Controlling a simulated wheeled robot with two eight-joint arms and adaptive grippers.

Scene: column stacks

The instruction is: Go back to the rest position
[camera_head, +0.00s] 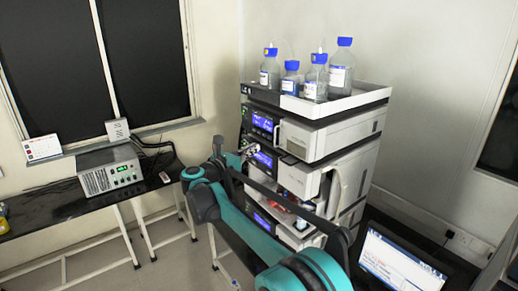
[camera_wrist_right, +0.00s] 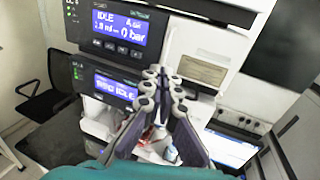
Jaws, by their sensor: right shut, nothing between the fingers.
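My right gripper (camera_head: 249,151) is up in front of the instrument stack (camera_head: 318,141) in the head view, with my teal arm reaching up to it from the bottom. In the right wrist view its dark fingers (camera_wrist_right: 158,72) point up and meet at the tips, shut with nothing between them. They overlap the front of the stack near the lower blue display (camera_wrist_right: 116,86); whether they touch it I cannot tell. My left gripper is in neither view.
Several blue-capped bottles (camera_head: 314,77) stand in a white tray (camera_head: 336,103) on top of the stack. A laptop (camera_head: 397,261) sits at lower right. At left, a grey box (camera_head: 110,173) stands on a black bench (camera_head: 62,208). The wrist view shows a chair (camera_wrist_right: 42,95).

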